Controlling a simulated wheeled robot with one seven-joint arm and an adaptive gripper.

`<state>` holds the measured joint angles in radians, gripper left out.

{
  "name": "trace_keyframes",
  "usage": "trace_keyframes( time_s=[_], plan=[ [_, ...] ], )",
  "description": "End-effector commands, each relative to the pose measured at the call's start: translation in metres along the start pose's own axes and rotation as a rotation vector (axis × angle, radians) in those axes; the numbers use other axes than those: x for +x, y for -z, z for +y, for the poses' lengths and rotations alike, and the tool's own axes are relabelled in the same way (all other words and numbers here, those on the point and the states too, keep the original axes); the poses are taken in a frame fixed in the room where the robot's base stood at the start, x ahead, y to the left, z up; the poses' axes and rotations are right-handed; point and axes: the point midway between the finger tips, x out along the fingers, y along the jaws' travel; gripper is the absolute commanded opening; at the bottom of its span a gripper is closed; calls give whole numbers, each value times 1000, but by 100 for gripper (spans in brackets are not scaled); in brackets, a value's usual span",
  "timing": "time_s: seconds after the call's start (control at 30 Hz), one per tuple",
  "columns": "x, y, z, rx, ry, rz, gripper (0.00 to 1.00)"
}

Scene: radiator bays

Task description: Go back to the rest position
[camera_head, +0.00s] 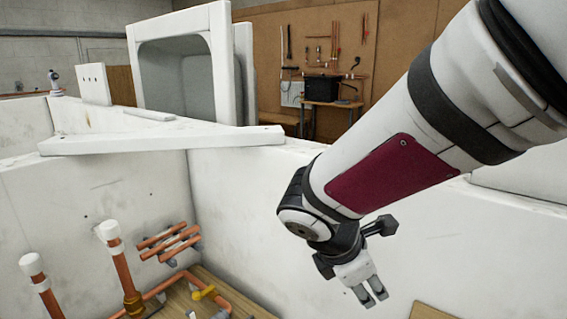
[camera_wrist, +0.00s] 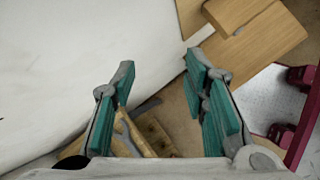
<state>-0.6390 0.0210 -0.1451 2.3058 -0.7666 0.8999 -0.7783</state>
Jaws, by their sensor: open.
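My gripper (camera_head: 371,292) hangs from my arm at the right of the head view, in front of the white bay wall. In the wrist view its two teal-padded fingers (camera_wrist: 165,105) stand wide apart with nothing between them. Below and beyond them lie wooden surfaces and part of a white panel. The rest position has no visible marker in either view.
White bay walls (camera_head: 250,200) stand close behind and left of my gripper. Copper pipes with white caps (camera_head: 108,230) rise at the lower left. A yellow-handled valve (camera_head: 203,293) sits low on the wooden base. A workbench (camera_head: 330,104) stands at the back.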

Motion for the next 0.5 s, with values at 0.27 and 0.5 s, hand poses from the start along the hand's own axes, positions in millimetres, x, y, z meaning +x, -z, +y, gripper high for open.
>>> trace_keyframes(
  time_s=[0.27, 0.5],
  plan=[
    [-35, -54, -59, 799, 89, 208, 40],
    [-71, -71, -100, 1428, 154, 380, 40]
  ],
)
